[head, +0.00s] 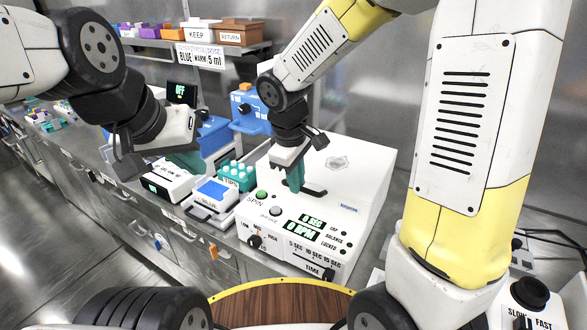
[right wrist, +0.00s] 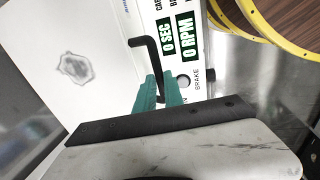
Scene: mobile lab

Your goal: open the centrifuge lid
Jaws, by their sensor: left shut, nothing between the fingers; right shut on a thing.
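The centrifuge (head: 355,170) is a white box with a flat white lid (head: 338,163) that lies closed on top. Its front panel reads 0 SEC and 0 RPM. A black handle (head: 315,191) sits at the lid's front edge and also shows in the right wrist view (right wrist: 147,44). My right gripper (head: 296,186) reaches down from above, its teal fingers (right wrist: 160,92) shut on the handle, partly hiding it. My left gripper (head: 190,160) is shut and empty, left of the centrifuge above the other devices.
Left of the centrifuge are a teal tube rack (head: 236,174), a blue-topped device (head: 215,193) and a white device with a green display (head: 165,182). Blue equipment (head: 250,112) stands behind. A shelf holds KEEP (head: 198,32) and RETURN (head: 240,32) boxes. A round wooden surface (head: 275,305) is in front.

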